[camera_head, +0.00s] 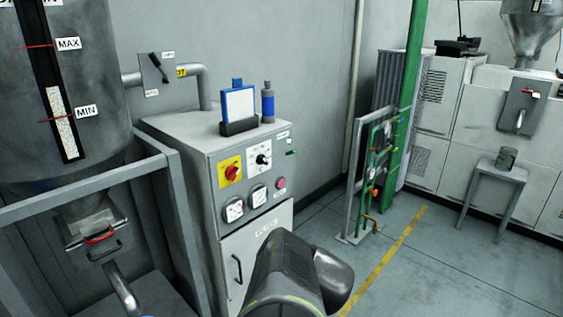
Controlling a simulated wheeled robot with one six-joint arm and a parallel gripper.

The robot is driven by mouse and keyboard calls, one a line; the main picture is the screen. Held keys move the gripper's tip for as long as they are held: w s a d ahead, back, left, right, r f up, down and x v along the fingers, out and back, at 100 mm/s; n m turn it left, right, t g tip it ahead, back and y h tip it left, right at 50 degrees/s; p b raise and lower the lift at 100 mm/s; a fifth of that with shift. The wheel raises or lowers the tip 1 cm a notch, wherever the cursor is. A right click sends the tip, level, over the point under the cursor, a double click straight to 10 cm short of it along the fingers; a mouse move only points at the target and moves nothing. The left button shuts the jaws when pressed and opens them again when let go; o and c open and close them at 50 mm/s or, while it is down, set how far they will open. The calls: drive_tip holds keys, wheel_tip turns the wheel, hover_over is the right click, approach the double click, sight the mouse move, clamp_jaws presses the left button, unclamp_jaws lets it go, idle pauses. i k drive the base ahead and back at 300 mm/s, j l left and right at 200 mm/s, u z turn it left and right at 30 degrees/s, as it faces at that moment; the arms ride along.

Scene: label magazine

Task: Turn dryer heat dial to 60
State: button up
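A small black dial (262,159) sits on a white scale plate in the upper middle of the dryer cabinet's front panel. The numbers on the plate are too small to read, so I cannot tell its setting. The grey dryer cabinet (222,142) stands left of centre, with its panel facing right and forward. Part of my own arm rises at the bottom centre, in front of the cabinet's lower right. My gripper itself does not show, and nothing touches the dial.
A red rotary switch on a yellow plate (231,172) is left of the dial. Two round gauges (233,210) and a red button (281,183) sit lower. A railing (95,188) and hopper (95,120) stand left. A stool (492,178) stands right. Floor (415,262) at right is clear.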

sight(262, 160)
drive_tip(key=k+l, duration=0.1)
drive_tip(key=i+l+z, duration=0.15)
drive_tip(key=i, duration=0.8)
